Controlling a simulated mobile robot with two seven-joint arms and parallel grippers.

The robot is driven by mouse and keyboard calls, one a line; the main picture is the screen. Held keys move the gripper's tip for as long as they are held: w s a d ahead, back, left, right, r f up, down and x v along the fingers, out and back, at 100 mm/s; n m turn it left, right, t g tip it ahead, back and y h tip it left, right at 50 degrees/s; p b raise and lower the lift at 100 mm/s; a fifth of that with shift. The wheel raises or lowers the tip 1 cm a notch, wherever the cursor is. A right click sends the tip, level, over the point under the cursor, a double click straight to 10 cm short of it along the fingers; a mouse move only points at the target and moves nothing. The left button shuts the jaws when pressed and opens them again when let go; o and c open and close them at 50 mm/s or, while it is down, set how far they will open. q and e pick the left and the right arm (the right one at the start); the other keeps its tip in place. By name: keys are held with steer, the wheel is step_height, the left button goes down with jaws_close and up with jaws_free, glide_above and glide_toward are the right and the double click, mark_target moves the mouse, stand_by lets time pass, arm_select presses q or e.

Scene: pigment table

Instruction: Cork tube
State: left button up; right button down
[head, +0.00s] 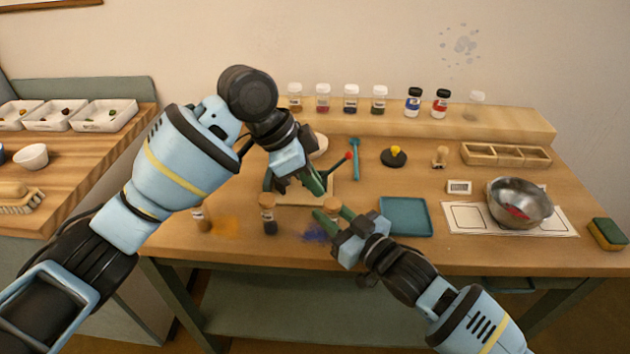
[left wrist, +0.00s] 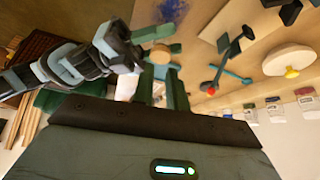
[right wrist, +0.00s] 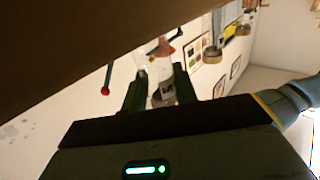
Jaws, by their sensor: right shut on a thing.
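Whether the cork is seated in the tube cannot be told. My left gripper (head: 300,184) is just up and left of the cork, over the table; its fingers partly show in the left wrist view, and whether they hold anything is unclear.
Corked vials (head: 268,215) stand at the front left, near orange and blue powder spills. A teal tray (head: 405,216) lies to the right, with a steel bowl (head: 519,203) beyond on a white mat. Several jars (head: 351,99) line the back shelf. A sponge (head: 606,234) sits far right.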

arm_select(q)
steer(key=o, duration=0.6)
steer(key=shift+c, duration=0.2)
arm_select(e)
steer(key=shift+f, duration=0.1)
arm_select(q)
steer(key=v, duration=1.2)
arm_select(e)
steer(key=c, duration=1)
jaws_free()
arm_select(q)
steer(key=shift+f, duration=0.1)
arm_select(e)
steer(key=shift+v, duration=3.95)
